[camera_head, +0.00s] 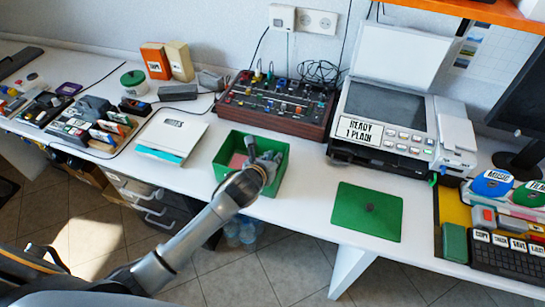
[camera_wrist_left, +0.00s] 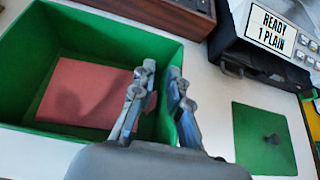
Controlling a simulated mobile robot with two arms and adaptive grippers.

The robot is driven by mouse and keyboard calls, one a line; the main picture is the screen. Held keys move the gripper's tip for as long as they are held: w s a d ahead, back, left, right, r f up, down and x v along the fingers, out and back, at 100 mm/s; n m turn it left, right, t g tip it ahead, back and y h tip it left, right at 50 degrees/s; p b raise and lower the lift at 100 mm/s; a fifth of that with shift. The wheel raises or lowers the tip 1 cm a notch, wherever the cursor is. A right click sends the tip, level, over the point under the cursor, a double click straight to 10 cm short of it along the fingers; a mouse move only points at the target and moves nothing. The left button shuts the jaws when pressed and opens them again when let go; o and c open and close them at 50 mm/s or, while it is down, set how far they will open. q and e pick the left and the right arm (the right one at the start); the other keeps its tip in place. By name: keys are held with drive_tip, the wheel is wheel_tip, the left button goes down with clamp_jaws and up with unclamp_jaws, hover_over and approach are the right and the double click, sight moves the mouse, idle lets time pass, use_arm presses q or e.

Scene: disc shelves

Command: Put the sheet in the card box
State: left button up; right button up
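The green open-topped box (camera_head: 222,171) stands on the white desk, and it also shows in the left wrist view (camera_wrist_left: 60,12). A flat reddish-pink sheet (camera_wrist_left: 85,95) lies on its floor, and part of it shows in the head view (camera_head: 237,160). My left gripper (camera_head: 268,160) is over the right part of the box. In the left wrist view its fingers (camera_wrist_left: 162,75) stand a small gap apart with nothing seen between them, and the left finger hides part of the sheet's right edge. My right gripper is not in view.
A green lid with a dark knob (camera_head: 367,222) lies flat right of the box. Behind it stands a printer (camera_head: 385,110) reading "READY 1 PLAIN". A mixer panel (camera_head: 275,105) is behind the box, and a white-and-teal stack (camera_head: 172,135) is left. Bare desk separates box and lid.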

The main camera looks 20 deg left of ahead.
use_arm(q)
drive_tip(key=v, duration=1.2)
drive_tip(key=shift+r, duration=0.15)
